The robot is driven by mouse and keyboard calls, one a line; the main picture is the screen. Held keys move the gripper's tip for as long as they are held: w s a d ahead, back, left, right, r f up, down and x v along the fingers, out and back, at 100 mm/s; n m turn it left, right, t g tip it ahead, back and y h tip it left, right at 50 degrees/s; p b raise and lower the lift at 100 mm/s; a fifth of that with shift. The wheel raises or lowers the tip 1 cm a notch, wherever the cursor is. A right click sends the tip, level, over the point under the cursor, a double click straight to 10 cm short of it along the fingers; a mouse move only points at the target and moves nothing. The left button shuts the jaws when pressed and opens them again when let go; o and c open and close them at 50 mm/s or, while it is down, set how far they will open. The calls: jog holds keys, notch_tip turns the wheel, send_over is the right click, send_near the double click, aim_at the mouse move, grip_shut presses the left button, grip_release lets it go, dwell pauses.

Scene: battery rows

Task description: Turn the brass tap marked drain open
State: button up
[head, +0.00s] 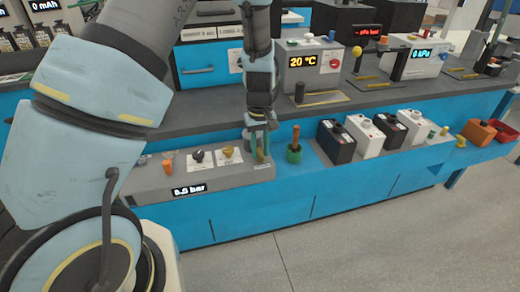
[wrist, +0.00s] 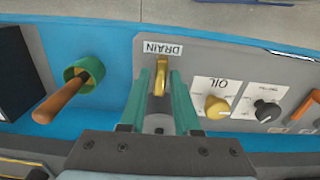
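The brass drain tap (wrist: 160,78) shows in the wrist view as a narrow yellow lever on the grey panel (wrist: 205,60). It stands just by the upside-down DRAIN label (wrist: 163,49). My gripper (wrist: 161,80) is open, with one green finger on each side of the lever. Thin gaps seem to show between lever and fingers; I cannot tell if either touches. In the head view my gripper (head: 257,147) points down at the right end of the panel (head: 150,182), largely hiding the tap. The panel's display (head: 189,190) reads 0.0 bar.
On the panel are a yellow OIL knob (wrist: 216,107), a black knob (wrist: 266,110) and an orange lever (wrist: 303,112). A green cup with a brown handle (head: 294,152) stands just right of the panel. Black and white batteries (head: 365,137) stand farther right.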

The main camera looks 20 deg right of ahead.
aim_at(259, 152)
jog(key=shift+o, duration=1.1)
notch_tip(259, 152, up, 11)
jog(key=b, duration=0.1)
jog(key=shift+f+b, duration=0.15)
jog(key=shift+b, duration=0.15)
jog(key=shift+a, duration=0.1)
jog(key=s+a+r, duration=0.1)
jog(key=s+a, duration=0.1)
jog(key=a, duration=1.3)
jog(key=s+a+r+t, duration=0.1)
jog(key=s+a+r, duration=0.1)
jog(key=a, duration=1.3)
jog(key=shift+a+t, duration=0.2)
jog(key=shift+t, duration=0.1)
